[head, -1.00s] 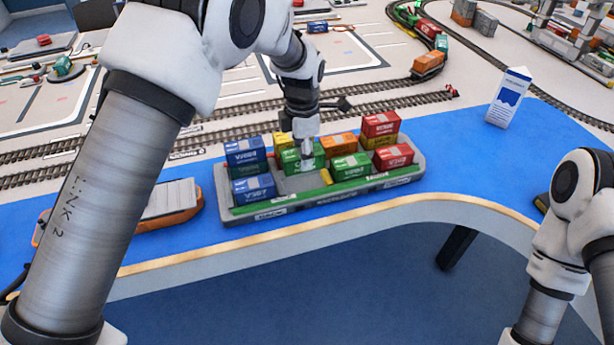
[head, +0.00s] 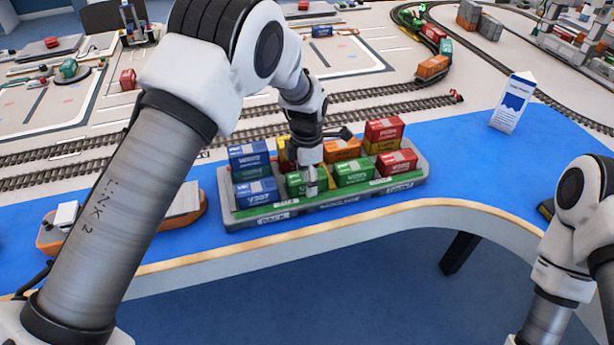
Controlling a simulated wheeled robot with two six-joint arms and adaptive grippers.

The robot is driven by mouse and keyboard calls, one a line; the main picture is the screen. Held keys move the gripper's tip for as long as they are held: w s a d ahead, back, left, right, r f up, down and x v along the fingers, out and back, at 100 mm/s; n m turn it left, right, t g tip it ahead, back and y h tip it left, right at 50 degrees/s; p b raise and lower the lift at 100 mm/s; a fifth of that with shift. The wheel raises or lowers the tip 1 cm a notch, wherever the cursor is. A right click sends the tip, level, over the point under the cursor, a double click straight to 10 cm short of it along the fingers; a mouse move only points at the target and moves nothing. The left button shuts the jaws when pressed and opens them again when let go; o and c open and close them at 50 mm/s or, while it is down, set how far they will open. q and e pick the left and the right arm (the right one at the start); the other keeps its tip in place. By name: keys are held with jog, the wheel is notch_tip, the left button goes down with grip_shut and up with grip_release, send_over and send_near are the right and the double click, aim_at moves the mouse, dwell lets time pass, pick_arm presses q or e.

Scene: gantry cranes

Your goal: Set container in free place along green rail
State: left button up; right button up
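A grey tray (head: 408,190) on the blue table holds several containers, with a green rail (head: 372,188) along its front edge. My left gripper (head: 312,182) points down at a green container (head: 296,186) and appears shut on it; the fingertips are small and partly unclear. This container is at the front, between a blue one (head: 256,192) and another green one (head: 352,172). I cannot tell whether it rests on the tray. A red container (head: 397,162) is at the front right. My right gripper is out of view; only its arm shows.
Behind stand a stacked blue container (head: 249,154), an orange one (head: 341,149) and a stacked red one (head: 383,130). An orange boat-like model (head: 199,208) lies left of the tray, and a white milk-carton-like box (head: 512,102) stands right. Bare blue table lies right of the tray.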

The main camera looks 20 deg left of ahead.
pick_arm(q)
jog(key=shift+r, duration=0.1)
notch_tip(320, 180, up, 12)
jog(key=shift+r, duration=0.1)
dwell(0.4)
